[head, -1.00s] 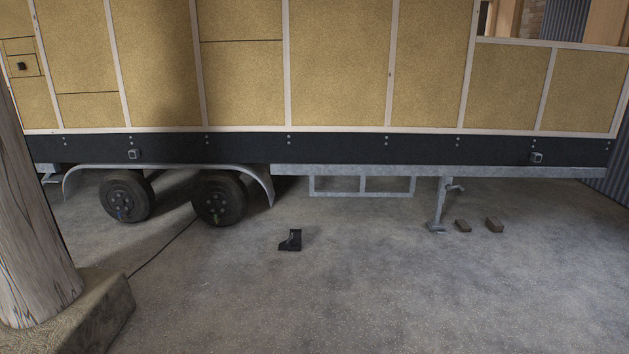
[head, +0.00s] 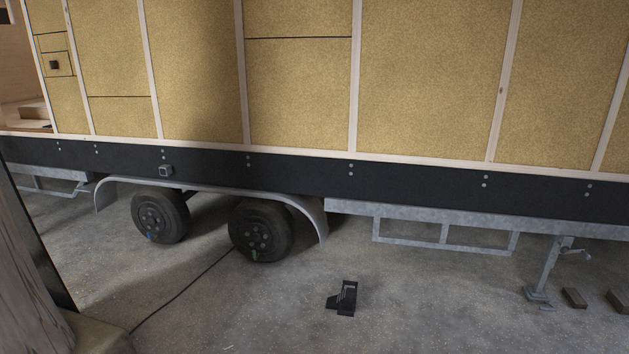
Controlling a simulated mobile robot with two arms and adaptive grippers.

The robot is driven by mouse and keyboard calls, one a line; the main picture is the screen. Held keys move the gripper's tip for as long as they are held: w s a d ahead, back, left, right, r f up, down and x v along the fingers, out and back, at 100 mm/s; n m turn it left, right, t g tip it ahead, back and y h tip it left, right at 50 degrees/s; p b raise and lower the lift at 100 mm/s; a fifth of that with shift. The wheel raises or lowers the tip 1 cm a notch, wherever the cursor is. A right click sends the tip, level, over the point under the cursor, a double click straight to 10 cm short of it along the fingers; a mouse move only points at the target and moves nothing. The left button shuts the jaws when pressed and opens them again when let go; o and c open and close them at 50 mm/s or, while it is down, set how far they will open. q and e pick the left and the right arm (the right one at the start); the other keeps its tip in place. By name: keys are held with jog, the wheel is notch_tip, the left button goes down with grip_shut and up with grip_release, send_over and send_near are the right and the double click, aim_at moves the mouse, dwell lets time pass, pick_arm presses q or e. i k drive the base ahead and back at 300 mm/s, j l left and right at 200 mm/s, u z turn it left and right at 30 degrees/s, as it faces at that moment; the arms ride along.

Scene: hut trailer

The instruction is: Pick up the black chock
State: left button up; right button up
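The black chock (head: 346,299) lies on the grey concrete floor in the head view, a little right of centre and low in the picture. It is in front of the trailer and to the right of the nearer wheel (head: 260,231), apart from it. Nothing touches or covers the chock. Neither of my grippers is in the head view.
The trailer (head: 300,175) spans the picture, with a second wheel (head: 160,216) at left. A wooden post (head: 32,265) on a stone base (head: 100,337) stands at lower left. A support leg (head: 546,270) and wooden blocks (head: 574,298) are at right. A cable (head: 190,288) crosses the floor.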

aim_at(345, 301)
jog(key=i+j+u, duration=0.1)
jog(key=i+u, duration=0.15)
jog(key=i, duration=0.8)
jog(key=i+l+u, duration=0.2)
jog(key=i, duration=0.8)
jog(key=i+j+z, duration=0.1)
jog(key=i+z, duration=0.25)
jog(key=i+j+z, duration=0.65)
jog(key=i, duration=0.15)
jog(key=l, duration=0.1)
